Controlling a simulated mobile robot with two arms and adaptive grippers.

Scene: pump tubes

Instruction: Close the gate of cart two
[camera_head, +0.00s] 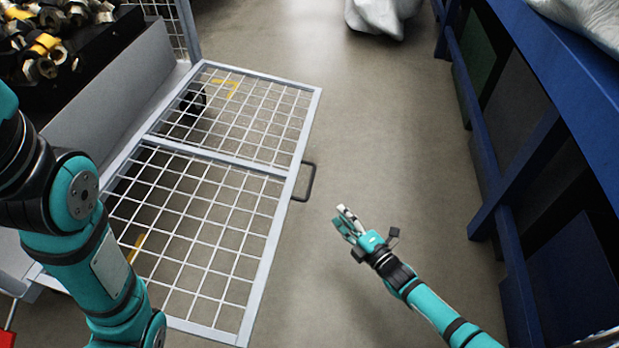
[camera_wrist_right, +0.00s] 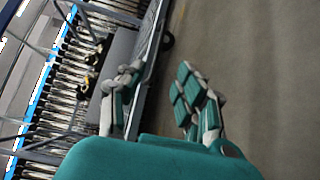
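The cart (camera_head: 65,130) stands at the left in the head view. Its gate (camera_head: 276,208), a grey frame with white wire mesh, is swung out and lies low across the floor area beside the cart. A dark handle (camera_head: 311,184) sticks out from the gate's right edge. My right gripper (camera_head: 347,221) is just right of and below the handle, apart from it and empty. In the right wrist view its fingers (camera_wrist_right: 157,95) are spread with a clear gap. My left arm crosses the lower left of the head view; its gripper is out of frame.
Metal fittings (camera_head: 40,45) with yellow parts lie on the cart's dark top. A blue rack (camera_head: 515,165) runs along the right side. A pale wrapped object (camera_head: 380,14) stands on the floor at the back.

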